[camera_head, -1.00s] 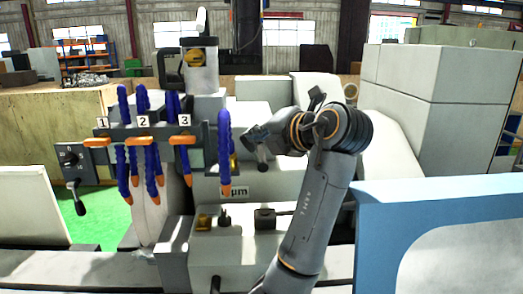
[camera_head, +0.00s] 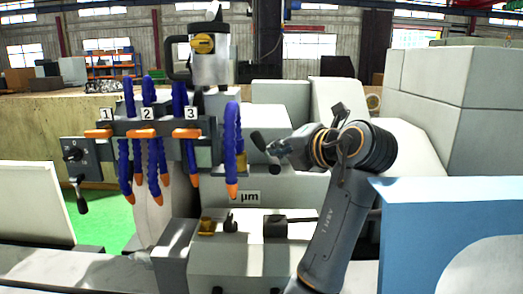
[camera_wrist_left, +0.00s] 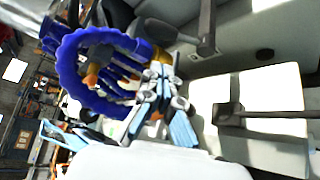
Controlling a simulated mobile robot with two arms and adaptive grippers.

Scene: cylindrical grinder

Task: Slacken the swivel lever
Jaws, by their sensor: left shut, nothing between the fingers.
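Several dark levers are in view, and I cannot tell which is the swivel lever. A black lever (camera_head: 285,222) lies on top of the pale block at the machine's front. In the left wrist view, a dark lever (camera_wrist_left: 230,115) crosses a white block, and another dark lever (camera_wrist_left: 206,35) stands at the top. A crank-like lever (camera_head: 80,190) hangs from the dial at far left. My right gripper is not in view.
Blue hoses with orange nozzles (camera_head: 231,150) hang close to the left of my gripper. A brass-coloured fitting (camera_head: 206,226) sits on the pale block. A blue-edged panel (camera_head: 440,200) stands at the right front. A cylinder with a yellow part (camera_head: 208,50) rises behind.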

